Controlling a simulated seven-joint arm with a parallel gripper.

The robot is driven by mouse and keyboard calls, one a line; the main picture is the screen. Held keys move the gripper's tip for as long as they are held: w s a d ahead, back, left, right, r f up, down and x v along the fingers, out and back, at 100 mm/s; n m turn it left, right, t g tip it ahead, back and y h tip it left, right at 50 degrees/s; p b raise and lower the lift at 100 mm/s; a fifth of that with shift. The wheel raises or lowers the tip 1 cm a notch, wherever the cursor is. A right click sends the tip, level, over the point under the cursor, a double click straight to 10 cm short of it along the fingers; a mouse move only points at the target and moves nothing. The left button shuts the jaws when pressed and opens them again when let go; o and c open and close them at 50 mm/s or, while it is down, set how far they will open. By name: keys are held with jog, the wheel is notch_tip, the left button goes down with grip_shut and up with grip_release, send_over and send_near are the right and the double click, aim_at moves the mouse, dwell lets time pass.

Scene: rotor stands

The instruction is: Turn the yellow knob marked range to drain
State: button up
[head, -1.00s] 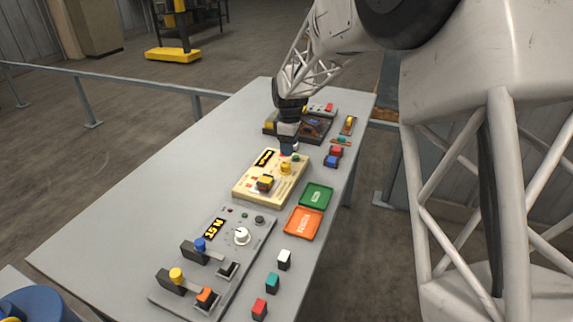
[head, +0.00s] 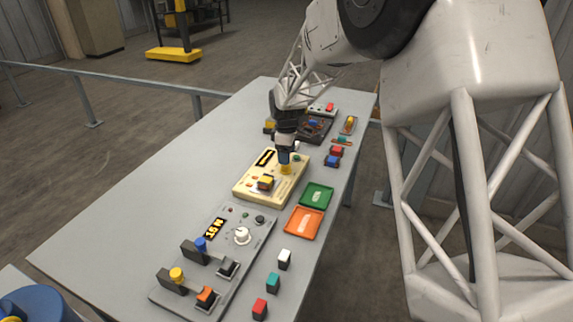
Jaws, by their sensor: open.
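The yellow knob (head: 285,170) stands on the cream panel (head: 245,193) in the middle of the table. Its marking is too small to read. My gripper (head: 284,160) is open, pointing down right at the knob's top, and hides part of it. I cannot tell whether the fingers touch the knob or are just above it. A yellow-and-black switch (head: 265,182) and a dark display (head: 265,157) are on the same panel.
A grey panel (head: 225,262) with a white knob (head: 242,236) and levers is nearer. Green (head: 317,188) and orange (head: 291,232) trays lie to the right, with loose blocks such as a white one (head: 284,259) nearby. A dark panel (head: 318,130) stands behind. The table's left side (head: 150,180) is clear.

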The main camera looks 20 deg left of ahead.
aim_at(286, 167)
jog(key=shift+f, duration=2.3)
jog(key=c, duration=0.9)
jog(key=shift+m, duration=0.5)
jog(key=m, duration=1.1)
jog(key=shift+s+a, duration=0.1)
